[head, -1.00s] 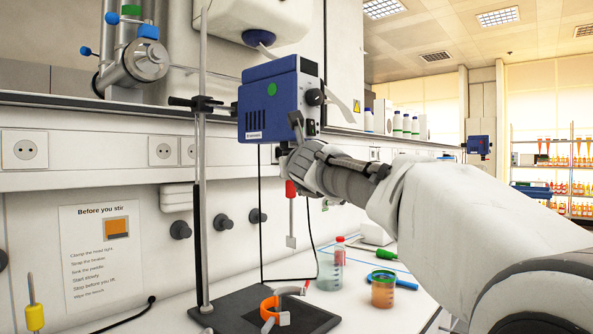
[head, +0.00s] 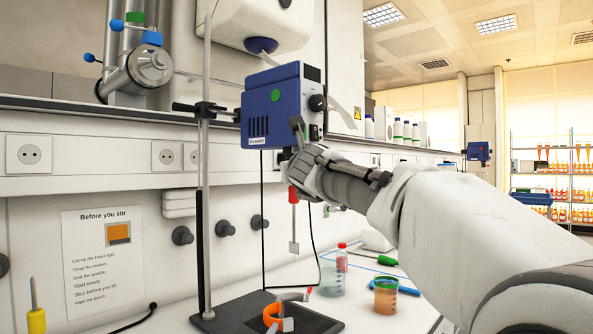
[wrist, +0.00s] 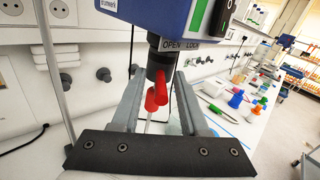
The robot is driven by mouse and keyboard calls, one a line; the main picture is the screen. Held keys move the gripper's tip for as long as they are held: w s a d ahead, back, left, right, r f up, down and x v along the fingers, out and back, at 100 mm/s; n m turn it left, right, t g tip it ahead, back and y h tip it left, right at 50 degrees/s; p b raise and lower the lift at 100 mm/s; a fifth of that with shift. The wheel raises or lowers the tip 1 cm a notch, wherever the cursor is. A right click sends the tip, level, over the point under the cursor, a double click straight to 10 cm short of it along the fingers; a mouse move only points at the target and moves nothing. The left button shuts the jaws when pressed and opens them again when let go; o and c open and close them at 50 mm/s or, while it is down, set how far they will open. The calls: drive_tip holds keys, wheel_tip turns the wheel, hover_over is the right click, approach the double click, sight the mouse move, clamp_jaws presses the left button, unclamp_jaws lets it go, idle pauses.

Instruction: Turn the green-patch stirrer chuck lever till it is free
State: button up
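The stirrer (head: 262,112) is a blue box with a round green patch, clamped high on a stand. In the wrist view its underside (wrist: 150,12) shows an OPEN LOCK label (wrist: 180,44) above a dark chuck (wrist: 158,62). A red lever (wrist: 154,97) sticks out from the chuck towards the camera. My gripper (wrist: 160,88) is just under the stirrer, one grey finger on each side of the lever, with gaps visible. It looks open; contact at the fingertips is not clear. In the head view my gripper and wrist hide much of the chuck. A pale paddle (head: 294,246) hangs below.
The stand rod (head: 204,170) rises left of the stirrer from a black base. Another blue stirrer (head: 478,151) is farther back.

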drive_tip(key=shift+s, duration=0.15)
drive_tip(key=s+d+p, duration=0.1)
drive_tip(key=s+d, duration=0.1)
drive_tip(key=s, duration=1.5)
drive_tip(key=shift+p, duration=0.4)
drive_tip(key=shift+d, duration=0.1)
